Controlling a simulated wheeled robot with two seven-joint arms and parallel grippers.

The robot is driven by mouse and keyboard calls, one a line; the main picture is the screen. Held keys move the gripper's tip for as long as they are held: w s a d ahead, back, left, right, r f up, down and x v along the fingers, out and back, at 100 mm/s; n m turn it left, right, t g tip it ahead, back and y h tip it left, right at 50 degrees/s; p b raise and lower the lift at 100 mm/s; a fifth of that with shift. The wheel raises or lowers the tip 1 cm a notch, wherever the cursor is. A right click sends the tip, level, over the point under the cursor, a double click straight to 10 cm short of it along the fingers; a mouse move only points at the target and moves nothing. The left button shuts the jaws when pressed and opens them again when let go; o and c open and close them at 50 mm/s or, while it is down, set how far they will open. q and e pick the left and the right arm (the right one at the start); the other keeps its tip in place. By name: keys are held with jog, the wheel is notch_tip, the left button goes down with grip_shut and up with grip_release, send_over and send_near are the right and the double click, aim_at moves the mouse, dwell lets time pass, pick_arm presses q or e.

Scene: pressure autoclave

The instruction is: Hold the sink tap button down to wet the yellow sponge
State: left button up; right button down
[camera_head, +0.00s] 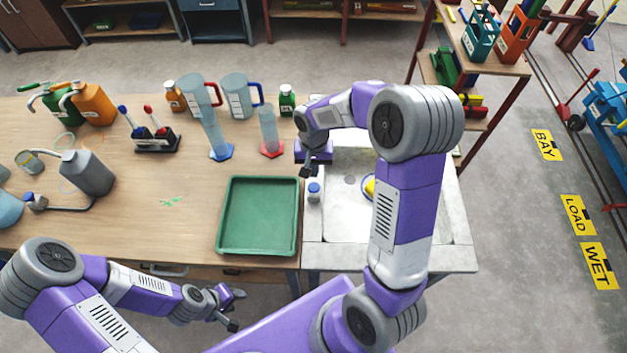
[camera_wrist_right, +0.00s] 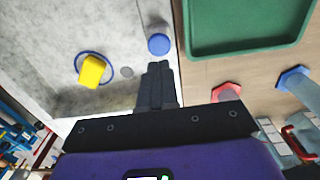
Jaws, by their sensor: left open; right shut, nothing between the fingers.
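The yellow sponge (camera_wrist_right: 91,71) lies in the pale sink inside a blue ring. In the head view only part of the sponge (camera_head: 369,188) shows beside my right arm, which hides the rest. The round blue tap button (camera_wrist_right: 159,44) tops a short white post at the sink's left side, and it also shows in the head view (camera_head: 314,187). My right gripper (camera_wrist_right: 158,66) is shut and empty, its fingertips close to the button; I cannot tell whether they touch. My left gripper (camera_head: 236,308) is open and empty in front of the table's edge.
A green tray (camera_head: 258,250) lies on the wooden table left of the sink (camera_head: 335,228). Blue-based (camera_head: 222,154) and red-based (camera_head: 271,152) cylinders, jugs and bottles stand further back. The table between the tray and the grey can (camera_head: 88,172) is mostly clear.

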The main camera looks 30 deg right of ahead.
aim_at(313, 186)
notch_tip(313, 186, down, 6)
jog(key=shift+f, duration=0.2)
dwell(0.3)
